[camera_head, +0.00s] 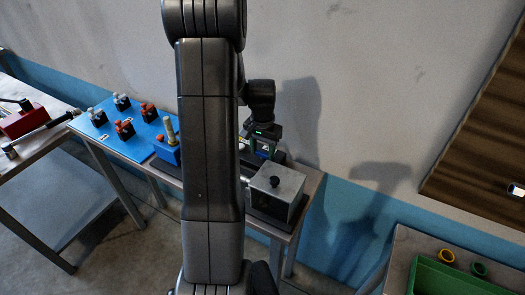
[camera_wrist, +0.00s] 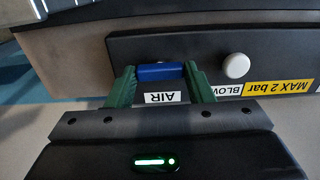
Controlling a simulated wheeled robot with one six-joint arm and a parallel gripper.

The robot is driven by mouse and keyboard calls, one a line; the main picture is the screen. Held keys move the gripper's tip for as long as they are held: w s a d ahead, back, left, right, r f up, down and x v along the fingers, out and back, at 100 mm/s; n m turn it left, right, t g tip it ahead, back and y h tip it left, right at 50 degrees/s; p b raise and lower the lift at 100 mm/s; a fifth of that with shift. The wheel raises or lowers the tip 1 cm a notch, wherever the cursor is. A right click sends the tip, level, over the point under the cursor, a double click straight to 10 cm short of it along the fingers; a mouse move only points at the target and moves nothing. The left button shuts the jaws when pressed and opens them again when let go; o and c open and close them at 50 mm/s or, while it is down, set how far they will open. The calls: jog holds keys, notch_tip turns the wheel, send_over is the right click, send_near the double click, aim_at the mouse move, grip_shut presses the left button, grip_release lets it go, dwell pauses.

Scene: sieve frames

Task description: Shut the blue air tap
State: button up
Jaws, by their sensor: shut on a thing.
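The blue air tap (camera_wrist: 160,71) shows in the wrist view as a short blue bar on a dark panel (camera_wrist: 290,52). It lies crosswise in the picture, close to the white AIR label (camera_wrist: 161,97), which appears upside down. My gripper (camera_wrist: 160,79) has its two green fingers at the two ends of the blue bar, shut on it. In the head view my gripper (camera_head: 262,146) is low over the back of the middle bench, partly behind my arm. The blue tap cannot be made out there.
A white knob (camera_wrist: 236,65) sits beside the tap, near a yellow MAX 2 bar label (camera_wrist: 279,87). A grey metal box (camera_head: 290,184) with a black knob stands just in front of my gripper. A blue board (camera_head: 110,141) with several small valves lies left. The wall is close behind.

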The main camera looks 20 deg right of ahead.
aim_at(263, 153)
jog(key=shift+c, duration=0.2)
jog(key=o, duration=1)
jog(key=shift+r, duration=0.1)
notch_tip(263, 153, up, 14)
jog(key=b, duration=0.1)
jog(key=shift+f, duration=0.2)
notch_tip(263, 153, down, 14)
jog(key=shift+r+p, duration=0.25)
jog(key=shift+p, duration=0.3)
jog(key=shift+f, duration=0.15)
